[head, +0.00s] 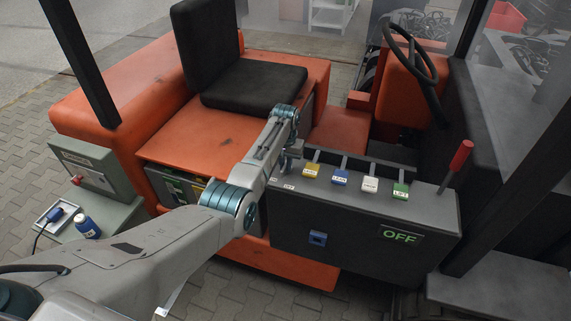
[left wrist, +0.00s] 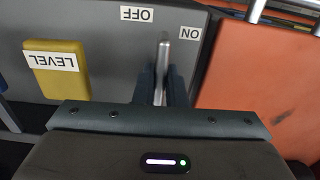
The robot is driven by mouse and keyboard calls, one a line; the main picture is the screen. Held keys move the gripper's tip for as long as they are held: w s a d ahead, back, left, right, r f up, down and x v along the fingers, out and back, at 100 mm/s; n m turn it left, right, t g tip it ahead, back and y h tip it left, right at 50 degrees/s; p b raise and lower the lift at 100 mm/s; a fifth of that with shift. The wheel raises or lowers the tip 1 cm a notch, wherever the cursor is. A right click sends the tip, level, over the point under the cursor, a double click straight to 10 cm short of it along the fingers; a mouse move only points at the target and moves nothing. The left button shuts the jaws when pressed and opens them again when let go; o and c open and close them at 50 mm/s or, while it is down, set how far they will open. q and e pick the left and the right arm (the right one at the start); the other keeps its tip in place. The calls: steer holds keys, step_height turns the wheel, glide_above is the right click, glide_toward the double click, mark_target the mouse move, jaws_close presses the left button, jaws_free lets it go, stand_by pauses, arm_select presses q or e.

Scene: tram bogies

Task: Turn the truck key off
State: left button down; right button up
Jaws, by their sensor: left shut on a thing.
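The truck key is a thin silver bar (left wrist: 164,52) on the dark control box, in the left wrist view. Its visible end lies between the upside-down OFF label (left wrist: 137,14) and ON label (left wrist: 190,33), nearer to ON. My left gripper (left wrist: 162,88) is shut on the key, with one dark finger on each side. In the head view my left gripper (head: 290,158) is at the left end of the control box (head: 350,214), and the key cannot be made out there. My right gripper is in neither view.
A row of coloured levers, including a yellow one (head: 311,170) and a blue one (head: 340,177), stands right of my gripper. A red-handled lever (head: 460,156) rises at the box's right end. A green OFF sign (head: 402,235) shows on the box front. The black seat (head: 253,83) is behind.

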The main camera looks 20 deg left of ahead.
arm_select(q)
steer(key=c, duration=1.5)
jaws_free()
steer(key=shift+r, duration=0.1)
step_height(320, 180, up, 10)
steer(key=b, duration=0.3)
steer(key=shift+b, duration=0.35)
steer(key=shift+r, duration=0.3)
